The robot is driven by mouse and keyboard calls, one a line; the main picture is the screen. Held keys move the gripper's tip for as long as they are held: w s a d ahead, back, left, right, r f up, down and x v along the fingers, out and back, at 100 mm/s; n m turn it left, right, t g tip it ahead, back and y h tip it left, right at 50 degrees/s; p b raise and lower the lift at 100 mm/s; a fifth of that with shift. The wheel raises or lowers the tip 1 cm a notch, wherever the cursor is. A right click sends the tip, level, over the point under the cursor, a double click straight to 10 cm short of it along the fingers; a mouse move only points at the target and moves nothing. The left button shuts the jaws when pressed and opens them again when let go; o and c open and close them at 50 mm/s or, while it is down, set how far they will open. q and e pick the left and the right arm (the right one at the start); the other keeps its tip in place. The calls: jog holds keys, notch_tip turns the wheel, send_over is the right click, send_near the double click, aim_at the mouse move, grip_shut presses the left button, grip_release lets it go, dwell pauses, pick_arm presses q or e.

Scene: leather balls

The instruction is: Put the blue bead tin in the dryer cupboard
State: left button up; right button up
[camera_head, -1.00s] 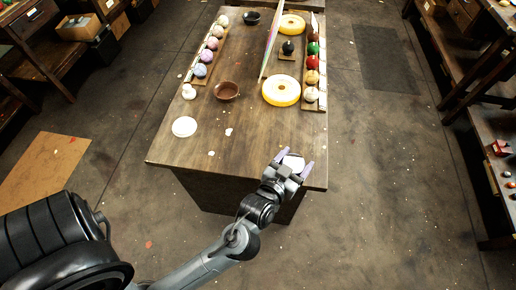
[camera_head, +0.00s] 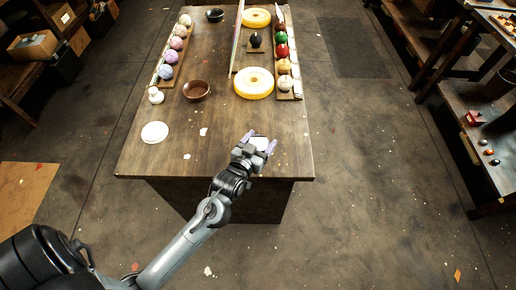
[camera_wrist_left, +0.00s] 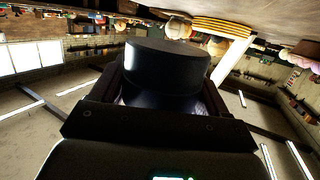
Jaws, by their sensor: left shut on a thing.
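My left gripper (camera_head: 260,141) is shut on a small round tin, over the near right part of the wooden table. In the head view the tin's top (camera_head: 262,145) looks pale between the two fingers. In the left wrist view the tin (camera_wrist_left: 165,65) is a dark, bluish-black cylinder filling the space between the fingers. I cannot tell whether its base touches the table. I cannot make out a dryer cupboard in these frames. My right gripper is not in view.
The table (camera_head: 215,150) carries two racks of balls, a brown bowl (camera_head: 196,90), a white disc (camera_head: 155,132) and yellow rings (camera_head: 254,83). A workbench (camera_head: 490,140) stands at the right. Shelves with boxes (camera_head: 33,46) stand at the left. Open floor (camera_head: 370,180) lies right of the table.

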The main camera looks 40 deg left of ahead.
pick_arm(q)
jog(key=shift+w+a+f, duration=0.25)
jog(key=shift+a+f, duration=0.25)
jog(key=shift+a, duration=0.15)
notch_tip(320, 180, down, 4)
jog(key=shift+r+b, duration=0.2)
jog(key=shift+b, duration=0.6)
jog(key=shift+f, duration=0.1)
jog(key=shift+f, duration=0.1)
jog(key=o, duration=1.1)
